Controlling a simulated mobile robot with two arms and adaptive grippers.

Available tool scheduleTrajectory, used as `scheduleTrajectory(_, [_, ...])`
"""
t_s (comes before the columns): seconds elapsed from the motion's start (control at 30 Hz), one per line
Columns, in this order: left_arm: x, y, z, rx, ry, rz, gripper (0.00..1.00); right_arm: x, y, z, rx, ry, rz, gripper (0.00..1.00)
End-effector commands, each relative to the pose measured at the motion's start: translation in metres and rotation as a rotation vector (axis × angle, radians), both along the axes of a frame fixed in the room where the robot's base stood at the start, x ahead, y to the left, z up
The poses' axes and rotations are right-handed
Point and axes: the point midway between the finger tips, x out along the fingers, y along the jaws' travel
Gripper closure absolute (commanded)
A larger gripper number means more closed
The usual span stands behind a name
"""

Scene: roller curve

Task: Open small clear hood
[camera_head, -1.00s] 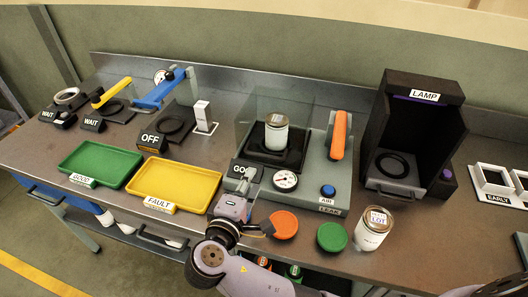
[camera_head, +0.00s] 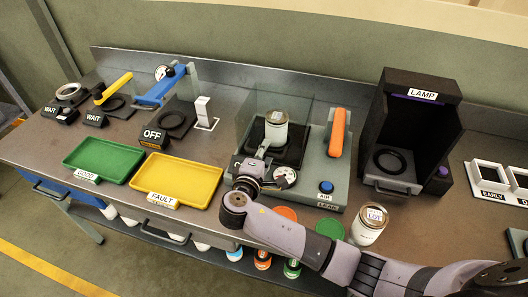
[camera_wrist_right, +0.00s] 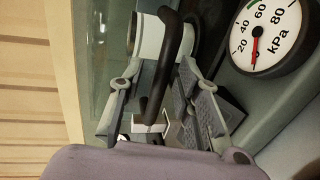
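The small clear hood (camera_head: 257,108) stands closed on the grey-green LEAK station, over a white can (camera_head: 276,129) on a black seat. My right gripper (camera_head: 262,158) is at the hood's front, beside the dial gauge (camera_head: 284,177). In the right wrist view, the open fingers (camera_wrist_right: 163,92) stand on either side of a black bar handle (camera_wrist_right: 185,38), with gaps visible. I cannot tell whether either finger touches it. The can (camera_wrist_right: 149,36) shows behind the handle. My left gripper is not in view.
An orange lever (camera_head: 338,133) and blue button (camera_head: 326,187) are right of the hood. A labelled can (camera_head: 370,224) and green disc (camera_head: 330,229) stand in front. The black LAMP box (camera_head: 414,130) is further right; green (camera_head: 103,160) and yellow (camera_head: 178,184) trays lie left.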

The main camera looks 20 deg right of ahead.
Motion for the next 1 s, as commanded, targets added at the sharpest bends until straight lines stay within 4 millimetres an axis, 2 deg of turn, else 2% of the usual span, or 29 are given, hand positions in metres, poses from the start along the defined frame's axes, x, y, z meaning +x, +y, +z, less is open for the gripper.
scheduleTrajectory(0.5, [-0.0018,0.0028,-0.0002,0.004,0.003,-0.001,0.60,-0.0005,0.0005,0.0001,0.000,0.000,0.000,1.00])
scheduleTrajectory(1.0, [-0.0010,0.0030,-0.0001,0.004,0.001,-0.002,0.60,-0.0007,0.0007,-0.0004,0.001,0.001,0.000,1.00])
